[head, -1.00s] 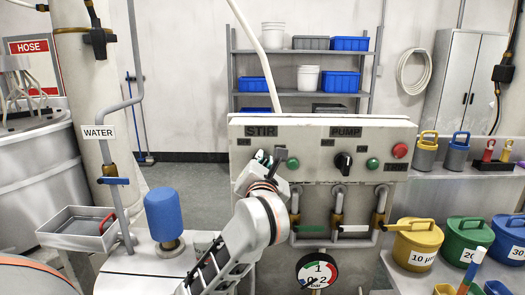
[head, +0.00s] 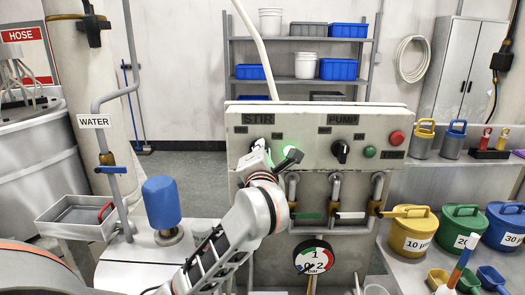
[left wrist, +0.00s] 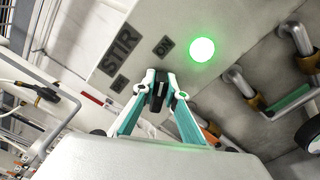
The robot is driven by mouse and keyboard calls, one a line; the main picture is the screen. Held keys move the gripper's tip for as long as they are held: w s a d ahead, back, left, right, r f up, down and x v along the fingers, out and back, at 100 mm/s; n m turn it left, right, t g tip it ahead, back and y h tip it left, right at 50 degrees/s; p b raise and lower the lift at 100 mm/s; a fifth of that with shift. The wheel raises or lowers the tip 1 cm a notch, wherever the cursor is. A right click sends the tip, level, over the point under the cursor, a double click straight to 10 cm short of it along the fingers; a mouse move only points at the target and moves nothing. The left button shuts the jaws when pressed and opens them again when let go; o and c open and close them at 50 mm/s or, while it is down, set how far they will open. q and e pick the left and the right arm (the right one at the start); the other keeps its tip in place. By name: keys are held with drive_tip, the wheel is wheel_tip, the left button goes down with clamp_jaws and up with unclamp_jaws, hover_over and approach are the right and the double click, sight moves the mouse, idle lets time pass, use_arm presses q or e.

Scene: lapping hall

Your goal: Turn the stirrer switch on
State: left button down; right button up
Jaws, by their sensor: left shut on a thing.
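The STIR label (head: 257,118) is at the upper left of the pale control panel (head: 235,172). My left gripper (head: 262,150) is at the panel just below that label. In the left wrist view its two fingers are shut on the black stirrer switch knob (left wrist: 158,97), which they partly cover. The stir lamp (head: 288,149) beside the gripper glows bright green. It also shows lit in the left wrist view (left wrist: 201,49), next to a small ON label (left wrist: 164,46). My right gripper is not in view.
The pump knob (head: 340,151), a dark green lamp (head: 369,152) and a red button (head: 396,138) are on the panel's right. Pipes with valve handles and a pressure gauge (head: 313,259) are below. A blue-topped cylinder (head: 161,203) stands left of my arm.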

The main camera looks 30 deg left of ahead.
use_arm(q)
drive_tip(key=c, duration=2)
unclamp_jaws()
drive_tip(key=shift+c, duration=0.2)
drive_tip(key=v, duration=1.2)
